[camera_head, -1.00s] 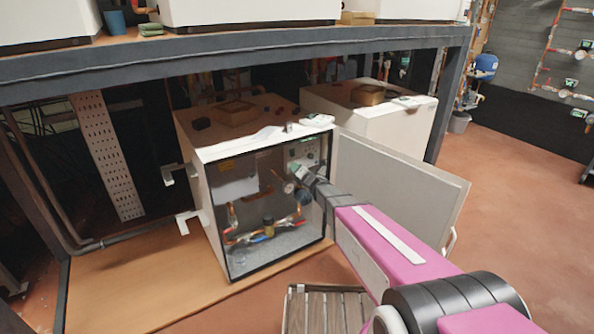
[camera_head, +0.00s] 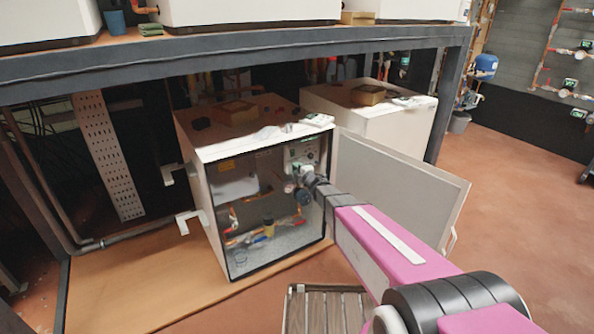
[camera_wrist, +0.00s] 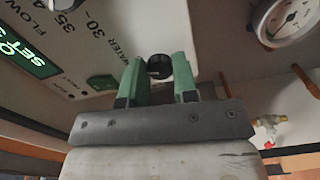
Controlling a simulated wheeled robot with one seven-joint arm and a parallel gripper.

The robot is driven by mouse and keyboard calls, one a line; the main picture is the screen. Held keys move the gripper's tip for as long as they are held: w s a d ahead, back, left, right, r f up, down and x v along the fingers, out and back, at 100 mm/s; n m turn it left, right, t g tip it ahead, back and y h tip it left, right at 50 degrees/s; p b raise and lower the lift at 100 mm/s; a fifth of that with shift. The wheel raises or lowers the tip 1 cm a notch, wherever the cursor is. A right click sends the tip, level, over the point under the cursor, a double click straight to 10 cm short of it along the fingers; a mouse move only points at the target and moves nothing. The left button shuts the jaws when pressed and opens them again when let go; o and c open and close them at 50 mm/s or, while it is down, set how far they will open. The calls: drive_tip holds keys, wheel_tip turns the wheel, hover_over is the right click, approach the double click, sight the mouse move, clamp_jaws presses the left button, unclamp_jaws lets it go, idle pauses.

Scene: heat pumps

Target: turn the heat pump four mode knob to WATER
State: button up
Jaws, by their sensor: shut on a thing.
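The open white heat pump cabinet (camera_head: 212,196) stands on the lower shelf, with its control panel (camera_head: 301,153) at the upper right inside. In the wrist view the pale panel (camera_wrist: 84,58) carries the printed words FLOW and WATER and a green lit display (camera_wrist: 25,57). A round black knob (camera_wrist: 159,67) sits at the panel's edge. My gripper (camera_wrist: 159,78) is shut on this knob, one green finger on each side. The knob's pointer and the full mode labels cannot be read. In the head view my gripper (camera_head: 303,176) reaches the panel and hides part of it.
The cabinet's open door (camera_head: 400,195) stands to the right of my arm. A round gauge (camera_wrist: 284,20) and a red-handled valve (camera_wrist: 267,130) are near the gripper. A second white unit (camera_head: 375,120) stands behind. A slatted stool (camera_head: 325,308) is below my arm.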

drive_tip(key=shift+m, duration=1)
drive_tip(key=o, duration=0.9)
drive_tip(key=shift+o, duration=0.2)
drive_tip(key=shift+s+d, duration=0.1)
drive_tip(key=v, duration=1)
drive_tip(key=shift+s+d, duration=0.2)
drive_tip(key=shift+s, duration=0.05)
